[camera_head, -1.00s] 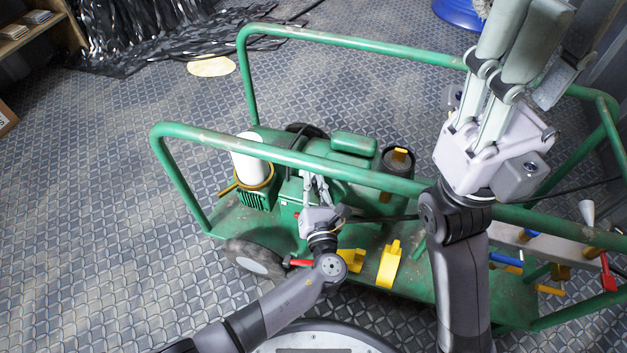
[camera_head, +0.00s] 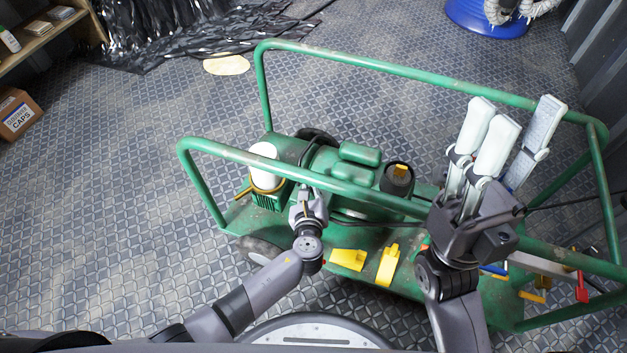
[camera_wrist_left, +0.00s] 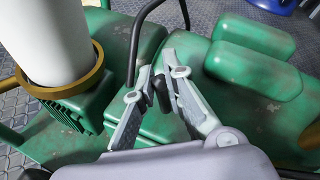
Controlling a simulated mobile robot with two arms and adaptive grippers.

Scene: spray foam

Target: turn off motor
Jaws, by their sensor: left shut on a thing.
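The green motor unit (camera_head: 325,163) sits on a green railed cart, and its housing (camera_wrist_left: 255,110) fills much of the left wrist view. My left gripper (camera_head: 311,192) reaches under the near rail to the motor's front side. In the left wrist view its two fingers (camera_wrist_left: 162,78) close on a small dark switch-like piece (camera_wrist_left: 163,97) at the green housing. The fingers partly hide this piece, and its exact shape and setting cannot be told. My right gripper (camera_head: 510,125) is raised above the cart's right part, fingers pointing up, open and empty.
The cart's green rail (camera_head: 290,165) runs across in front of the motor. A white cylinder (camera_head: 264,165) stands at the motor's left. Yellow pieces (camera_head: 387,265) lie on the deck, and coloured-handled tools (camera_head: 581,286) are at the right.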

